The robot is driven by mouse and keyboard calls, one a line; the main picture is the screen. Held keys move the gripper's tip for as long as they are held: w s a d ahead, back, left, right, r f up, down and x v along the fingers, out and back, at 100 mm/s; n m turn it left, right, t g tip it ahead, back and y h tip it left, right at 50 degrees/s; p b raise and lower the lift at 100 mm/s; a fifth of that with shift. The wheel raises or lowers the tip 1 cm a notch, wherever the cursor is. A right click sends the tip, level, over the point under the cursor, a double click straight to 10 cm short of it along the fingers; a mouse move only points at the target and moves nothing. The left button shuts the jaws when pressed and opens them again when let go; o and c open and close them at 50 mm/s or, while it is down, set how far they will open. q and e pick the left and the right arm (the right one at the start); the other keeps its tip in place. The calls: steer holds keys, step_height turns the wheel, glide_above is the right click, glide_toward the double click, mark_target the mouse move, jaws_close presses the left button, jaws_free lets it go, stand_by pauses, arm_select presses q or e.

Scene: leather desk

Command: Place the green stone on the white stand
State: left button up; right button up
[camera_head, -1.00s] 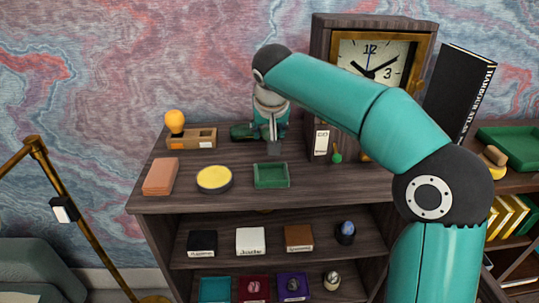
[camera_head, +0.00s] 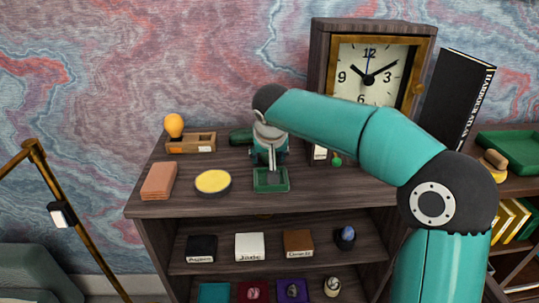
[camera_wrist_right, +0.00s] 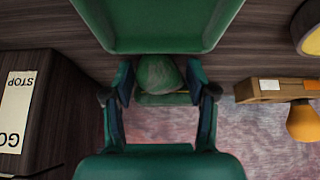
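My right gripper (camera_head: 268,160) points down over the back part of the green tray (camera_head: 271,183). In the right wrist view its fingers (camera_wrist_right: 160,83) stand apart. A dull green, stone-like lump (camera_wrist_right: 158,75) shows between them, with narrow gaps at its sides; I cannot tell how far beyond the fingertips it lies. The tray's green wall (camera_wrist_right: 160,47) fills the top of that view. A small green thing (camera_head: 336,160) stands by the clock. I cannot pick out a white stand for certain. A pale egg-like piece (camera_head: 332,284) rests on the low shelf. My left gripper is out of view.
A dark green object (camera_head: 240,136) lies behind the tray, partly hidden. A yellow round pad (camera_head: 212,182), a reddish block (camera_head: 158,180) and a wooden holder (camera_head: 190,143) stand left. The clock (camera_head: 367,75) rises right. Small boxes (camera_head: 249,246) and a blue egg (camera_head: 346,236) fill the shelf below.

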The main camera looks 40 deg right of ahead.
steer(key=shift+o, duration=0.9)
steer(key=shift+r, duration=0.1)
